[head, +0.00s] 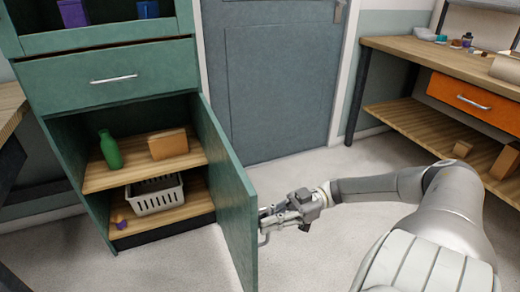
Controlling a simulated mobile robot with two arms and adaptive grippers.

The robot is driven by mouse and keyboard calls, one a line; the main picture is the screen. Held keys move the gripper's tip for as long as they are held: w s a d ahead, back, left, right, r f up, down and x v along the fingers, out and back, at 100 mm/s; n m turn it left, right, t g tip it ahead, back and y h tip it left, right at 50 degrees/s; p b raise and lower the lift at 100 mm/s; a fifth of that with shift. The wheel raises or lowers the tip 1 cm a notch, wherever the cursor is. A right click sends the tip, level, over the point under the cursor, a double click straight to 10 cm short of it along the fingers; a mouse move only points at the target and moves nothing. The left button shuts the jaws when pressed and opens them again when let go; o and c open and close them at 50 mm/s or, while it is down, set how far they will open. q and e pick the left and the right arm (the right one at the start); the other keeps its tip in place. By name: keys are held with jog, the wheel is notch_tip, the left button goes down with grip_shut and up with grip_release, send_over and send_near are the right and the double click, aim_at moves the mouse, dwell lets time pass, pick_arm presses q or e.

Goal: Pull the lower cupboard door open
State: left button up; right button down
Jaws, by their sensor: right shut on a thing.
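The lower cupboard door (225,185) is green and stands wide open, hinged at the right side of the green cupboard (70,150) and swung out toward me. My right gripper (268,222) is at the outer face of the door, near its free edge, shut on the door handle (262,238), which is mostly hidden by the fingers. Inside the cupboard, a green bottle (110,150) and a brown box (168,144) stand on the upper shelf. A white basket (155,196) sits on the lower shelf. My left gripper is not in view.
A closed green drawer (108,80) with a silver handle is above the opening. A small purple and orange item (119,222) lies at the lower shelf's left. A workbench (440,60) with an orange drawer (470,97) stands at right. Floor (310,170) between is clear.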

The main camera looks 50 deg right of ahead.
jog(key=shift+v, duration=0.95)
jog(key=shift+f, duration=0.1)
jog(key=c, duration=1.5)
grip_release()
jog(key=shift+c, duration=0.2)
jog(key=shift+d, duration=0.1)
jog(key=v, duration=1.2)
jog(key=shift+s, duration=0.1)
